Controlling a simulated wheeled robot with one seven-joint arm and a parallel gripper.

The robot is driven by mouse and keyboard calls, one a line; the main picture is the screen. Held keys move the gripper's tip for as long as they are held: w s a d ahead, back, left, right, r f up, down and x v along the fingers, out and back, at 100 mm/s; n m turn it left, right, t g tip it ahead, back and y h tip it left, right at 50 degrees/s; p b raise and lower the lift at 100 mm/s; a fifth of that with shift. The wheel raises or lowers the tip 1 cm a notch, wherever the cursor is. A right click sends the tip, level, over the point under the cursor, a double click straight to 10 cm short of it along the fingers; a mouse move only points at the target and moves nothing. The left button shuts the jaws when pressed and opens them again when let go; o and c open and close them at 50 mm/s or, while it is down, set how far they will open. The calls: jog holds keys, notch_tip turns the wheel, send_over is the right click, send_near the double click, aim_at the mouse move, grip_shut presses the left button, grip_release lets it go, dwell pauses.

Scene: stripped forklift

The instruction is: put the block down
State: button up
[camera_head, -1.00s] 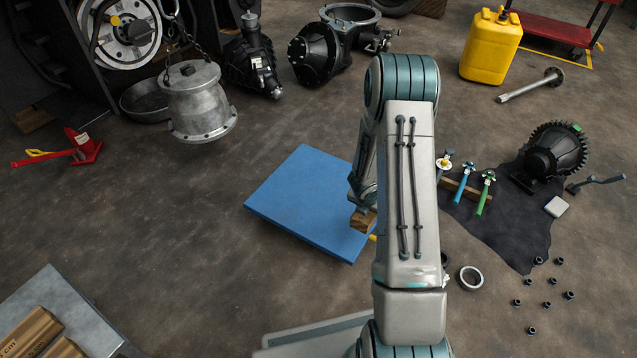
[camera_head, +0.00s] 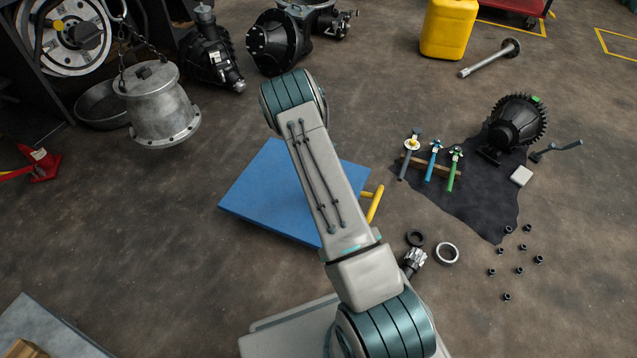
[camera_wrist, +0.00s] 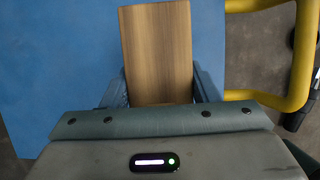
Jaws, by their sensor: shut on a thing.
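My gripper (camera_wrist: 160,88) is shut on a wooden block (camera_wrist: 157,48), with one finger on each side of it in the wrist view. The block has straight brown grain and points away from the gripper. Behind the block is the flat blue platform (camera_wrist: 60,70); whether the block touches it or hangs above it I cannot tell. In the head view the blue platform (camera_head: 262,185) lies on the floor, partly covered by my arm. The gripper and block are hidden behind the arm there.
A yellow bar (camera_head: 375,204) stands at the platform's right edge and also shows in the wrist view (camera_wrist: 302,60). A metal housing (camera_head: 158,105) hangs from chains at upper left. A dark mat (camera_head: 480,200) with tools lies at right. The platform's left part is bare.

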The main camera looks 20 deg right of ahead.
jog(key=w+p, duration=0.1)
jog(key=p, duration=0.2)
jog(key=shift+w+f, duration=0.15)
jog(key=shift+w, duration=0.15)
jog(key=shift+w+a+f, duration=0.2)
jog(key=shift+w+f, duration=0.55)
jog(key=shift+f, duration=0.1)
jog(key=shift+w+a+f, duration=0.1)
jog(key=shift+w+f, duration=0.1)
jog(key=shift+w, duration=0.2)
jog(key=shift+f+b, duration=1.05)
jog(key=shift+f, duration=0.95)
jog(key=shift+f, duration=0.1)
jog(key=shift+f, duration=0.15)
jog(key=o, duration=1.1)
